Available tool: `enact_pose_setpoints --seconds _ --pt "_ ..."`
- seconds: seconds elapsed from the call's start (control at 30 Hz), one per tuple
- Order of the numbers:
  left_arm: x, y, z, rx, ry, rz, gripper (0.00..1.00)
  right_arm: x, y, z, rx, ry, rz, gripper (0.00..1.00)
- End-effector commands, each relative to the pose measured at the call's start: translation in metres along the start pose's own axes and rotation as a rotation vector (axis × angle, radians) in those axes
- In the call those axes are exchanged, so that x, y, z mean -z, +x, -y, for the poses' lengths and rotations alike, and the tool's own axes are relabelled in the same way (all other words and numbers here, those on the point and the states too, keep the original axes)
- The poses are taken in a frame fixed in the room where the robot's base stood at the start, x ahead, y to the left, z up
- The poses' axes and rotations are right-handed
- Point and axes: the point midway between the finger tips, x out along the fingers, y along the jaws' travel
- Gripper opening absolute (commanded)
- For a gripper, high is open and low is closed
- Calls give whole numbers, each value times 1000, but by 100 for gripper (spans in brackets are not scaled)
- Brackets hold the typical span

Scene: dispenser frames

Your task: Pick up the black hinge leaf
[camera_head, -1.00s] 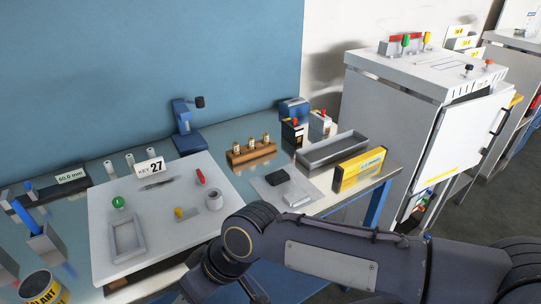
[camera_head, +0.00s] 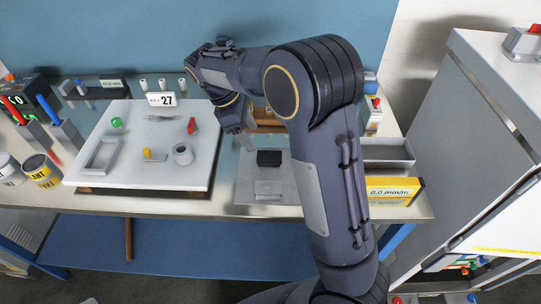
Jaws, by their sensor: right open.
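The black hinge leaf (camera_head: 269,157) appears to be the small dark block on the thin grey plate (camera_head: 246,188) on the bench. A silver-grey block (camera_head: 268,188) lies just in front of it on the same plate. My right gripper (camera_head: 243,130) hangs pointing down, open, above and to the left of the black leaf, apart from it. Its fingers are small and partly merge with the dark wrist. My left gripper is not in view.
Left stands a white board (camera_head: 140,176) with a KEY 27 card (camera_head: 160,99) and small parts. My arm partly hides a wooden block (camera_head: 268,122). A grey tray (camera_head: 388,152) and a yellow box (camera_head: 392,190) stand right of the plate, beside a cabinet (camera_head: 440,150).

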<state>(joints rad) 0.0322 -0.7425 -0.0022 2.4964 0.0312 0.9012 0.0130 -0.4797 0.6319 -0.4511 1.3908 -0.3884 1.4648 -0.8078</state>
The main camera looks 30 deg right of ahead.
Motion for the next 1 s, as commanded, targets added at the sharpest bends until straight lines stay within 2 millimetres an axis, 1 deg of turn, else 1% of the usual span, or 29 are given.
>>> enact_pose_setpoints --seconds 0.27,0.5,0.6,0.87,0.9,1.0 --pt "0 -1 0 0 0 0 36 0 29 0 -1 -7 12 62" --pt "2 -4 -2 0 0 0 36 -2 64 2 0 -6 12 62" --pt "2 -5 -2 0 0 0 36 -1 74 2 -1 -6 10 62" --pt "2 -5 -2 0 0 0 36 -1 77 2 -2 -6 8 62" --pt "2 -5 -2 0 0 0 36 -1 77 2 -2 -6 8 59" --pt "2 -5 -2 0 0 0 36 -1 77 2 -2 -6 8 46"
